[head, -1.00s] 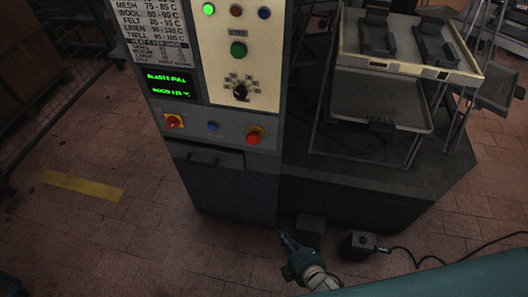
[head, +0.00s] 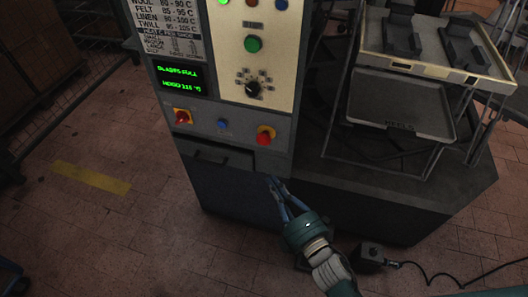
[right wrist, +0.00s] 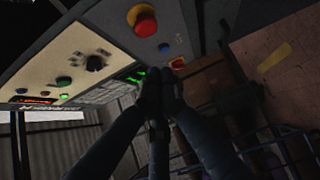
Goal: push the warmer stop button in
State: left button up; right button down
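The press's control panel carries a red mushroom button on a yellow base (head: 265,136) at its lower right, a blue button (head: 223,124) and a red-and-yellow rotary switch (head: 183,117). A green button (head: 253,44) sits higher up. Their small labels are unreadable, so I cannot tell which is the warmer stop. My right gripper (head: 277,184) is below the red mushroom button, apart from it, in front of the cabinet. In the right wrist view its fingertips (right wrist: 159,74) are together and empty; the red mushroom button (right wrist: 143,20) shows above them. My left gripper is out of view.
A black selector knob (head: 253,89) and a lit green display (head: 181,79) are above the lower button row. A drawer-like handle (head: 210,158) juts out below. A rack with trays (head: 405,108) stands right, and a cabled pedal box (head: 370,256) is on the floor.

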aim_at(264, 138)
jog(key=w+d+b+x, duration=0.1)
jog(key=d+b+x, duration=0.1)
jog(key=x, duration=0.9)
jog(key=shift+w, duration=0.5)
jog(key=shift+d, duration=0.1)
